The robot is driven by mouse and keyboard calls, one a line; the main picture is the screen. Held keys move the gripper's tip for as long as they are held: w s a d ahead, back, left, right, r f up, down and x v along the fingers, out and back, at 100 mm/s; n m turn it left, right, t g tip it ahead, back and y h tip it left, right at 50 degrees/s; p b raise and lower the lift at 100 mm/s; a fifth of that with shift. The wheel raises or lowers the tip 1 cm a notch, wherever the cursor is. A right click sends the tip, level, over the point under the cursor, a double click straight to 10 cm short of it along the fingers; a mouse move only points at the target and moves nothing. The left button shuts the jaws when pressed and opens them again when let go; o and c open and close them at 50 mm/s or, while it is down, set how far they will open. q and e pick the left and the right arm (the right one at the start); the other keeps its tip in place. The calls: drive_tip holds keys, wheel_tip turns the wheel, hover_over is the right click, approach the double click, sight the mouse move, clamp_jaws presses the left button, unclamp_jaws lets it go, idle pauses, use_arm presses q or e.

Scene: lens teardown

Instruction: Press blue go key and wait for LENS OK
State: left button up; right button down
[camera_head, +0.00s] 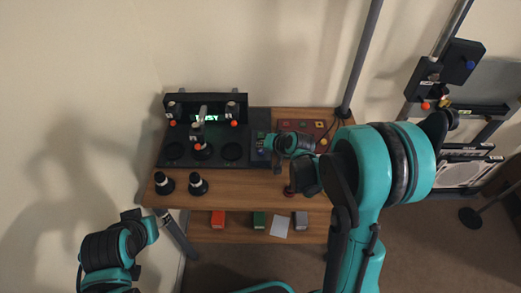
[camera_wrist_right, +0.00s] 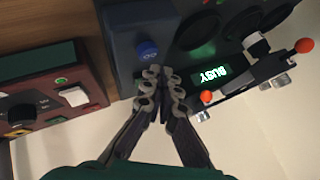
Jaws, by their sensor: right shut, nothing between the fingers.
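The blue go key (camera_wrist_right: 147,50) is a round button on the dark panel of the tester (camera_wrist_right: 122,25) in the right wrist view. My right gripper (camera_wrist_right: 160,72) is shut and empty, its fingertips just beside and below the key in that view; I cannot tell whether they touch the panel. The lit green display (camera_wrist_right: 210,76) reads BUSY, upside down in the wrist view. In the head view the display (camera_head: 207,118) glows green at the rig's back, and my right gripper (camera_head: 274,147) is over its right end. My left gripper (camera_head: 132,214) is small at lower left; its fingers are unclear.
A red control box (camera_head: 303,130) with knob and buttons stands right of the rig. Levers with orange tips rise from the rig. Two black lens-like cylinders (camera_head: 198,184) stand on the front left of the wooden table (camera_head: 240,184). Coloured blocks lie on the lower shelf.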

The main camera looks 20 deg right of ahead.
sight(262, 152)
wheel_tip(262, 152, up, 5)
drive_tip(key=p, duration=0.3)
drive_tip(key=shift+p, duration=0.4)
idle(0.7)
drive_tip(key=s+r+n+h, duration=0.1)
drive_tip(key=s+r, duration=0.3)
drive_tip(key=s, duration=0.8)
drive_tip(key=s+r+n+g+h, duration=0.1)
drive_tip(key=s+r+n, duration=0.3)
drive_tip(key=s, duration=0.9)
drive_tip(key=shift+r+h, duration=0.4)
drive_tip(key=shift+h, duration=0.2)
